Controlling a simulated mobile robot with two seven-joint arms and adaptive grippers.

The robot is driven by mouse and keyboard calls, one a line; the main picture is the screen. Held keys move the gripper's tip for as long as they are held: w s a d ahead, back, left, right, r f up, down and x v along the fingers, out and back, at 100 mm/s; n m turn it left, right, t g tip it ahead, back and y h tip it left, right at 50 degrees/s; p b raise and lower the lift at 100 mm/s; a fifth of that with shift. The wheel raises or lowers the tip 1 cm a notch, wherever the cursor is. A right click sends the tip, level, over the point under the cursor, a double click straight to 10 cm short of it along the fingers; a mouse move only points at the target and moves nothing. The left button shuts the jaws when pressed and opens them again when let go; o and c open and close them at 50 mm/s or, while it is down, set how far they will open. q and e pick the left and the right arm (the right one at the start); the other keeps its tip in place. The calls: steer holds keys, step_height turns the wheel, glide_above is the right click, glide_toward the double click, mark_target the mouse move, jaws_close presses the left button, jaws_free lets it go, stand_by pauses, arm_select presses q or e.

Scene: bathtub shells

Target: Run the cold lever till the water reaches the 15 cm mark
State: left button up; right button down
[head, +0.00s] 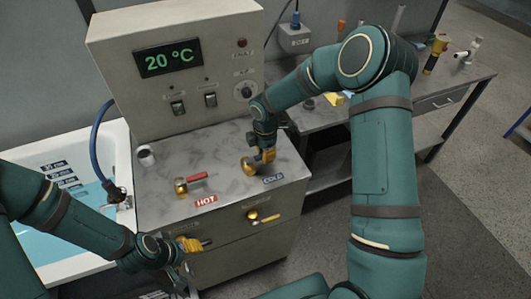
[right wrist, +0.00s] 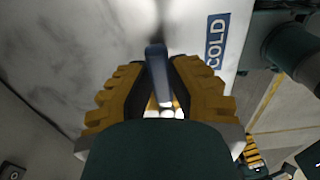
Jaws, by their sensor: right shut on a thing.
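The cold lever (right wrist: 155,75) is a blue bar between my right gripper's yellow fingers in the right wrist view. My right gripper (head: 264,157) is shut on it, beside the COLD label (head: 273,179) on the marble top. A brass valve body (head: 248,166) shows next to the fingers. The hot lever (head: 196,177) is red and stands to the left, apart from both grippers. Blue water (head: 40,247) lies in the white bathtub (head: 118,150). Depth marks (head: 60,172) run down its wall; the lower ones are too small to read. My left gripper (head: 190,246) is low before the cabinet; its jaw state is unclear.
The grey control panel (head: 215,65) shows 20 °C on its display (head: 168,58). A brass valve with a yellow handle (head: 265,219) projects from the cabinet front. A blue hose (head: 95,143) hangs by the tub. A workbench (head: 430,90) with small items stands behind my right arm.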

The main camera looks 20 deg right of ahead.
steer(key=c, duration=0.9)
jaws_free()
steer(key=shift+f, duration=0.1)
steer(key=shift+o, duration=0.2)
step_height(320, 180, up, 12)
